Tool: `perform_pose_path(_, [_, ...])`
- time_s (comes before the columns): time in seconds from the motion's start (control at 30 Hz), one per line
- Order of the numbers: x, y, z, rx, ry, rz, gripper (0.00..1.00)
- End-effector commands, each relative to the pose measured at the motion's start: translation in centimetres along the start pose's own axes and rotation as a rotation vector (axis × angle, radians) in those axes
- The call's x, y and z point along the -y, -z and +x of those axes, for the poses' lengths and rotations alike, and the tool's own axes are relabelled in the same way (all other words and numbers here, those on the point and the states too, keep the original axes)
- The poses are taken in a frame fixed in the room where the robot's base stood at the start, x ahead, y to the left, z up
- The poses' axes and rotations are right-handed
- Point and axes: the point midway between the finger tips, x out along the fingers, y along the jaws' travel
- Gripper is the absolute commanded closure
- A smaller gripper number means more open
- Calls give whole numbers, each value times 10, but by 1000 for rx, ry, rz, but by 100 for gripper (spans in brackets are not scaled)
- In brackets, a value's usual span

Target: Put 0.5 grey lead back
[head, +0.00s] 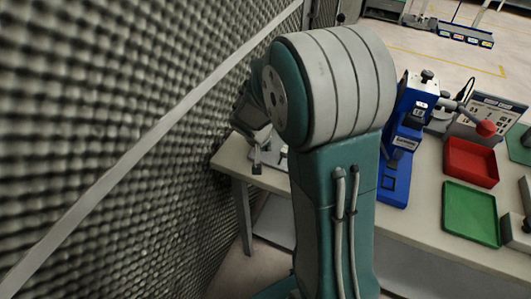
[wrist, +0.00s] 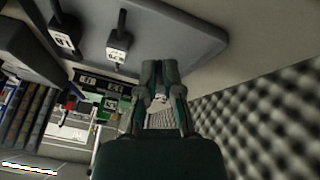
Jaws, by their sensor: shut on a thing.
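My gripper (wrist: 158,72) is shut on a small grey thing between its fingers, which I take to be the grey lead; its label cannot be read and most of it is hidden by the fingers. In the wrist view the fingertips are close to the edge of a grey plate (wrist: 190,42). Two dark-stemmed pieces with white labels, one on the left (wrist: 62,40) and one nearer (wrist: 118,46), are on that plate, to the left of my fingers. In the head view my gripper (head: 257,160) is at the table's left end, partly behind my arm.
A foam-covered wall (head: 110,110) stands close on the left. On the table (head: 420,235) to the right are a blue press (head: 399,150), a red tray (head: 471,162) and a green tray (head: 470,212). My arm hides the table's middle.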

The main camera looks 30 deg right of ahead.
Motion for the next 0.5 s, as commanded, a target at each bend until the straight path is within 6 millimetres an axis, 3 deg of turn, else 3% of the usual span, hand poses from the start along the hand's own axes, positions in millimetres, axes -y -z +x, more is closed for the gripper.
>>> perform_pose_path(0.2, [6,-10,28,2,-1,-2,100])
perform_pose_path(0.5, [7,-11,30,0,0,0,100])
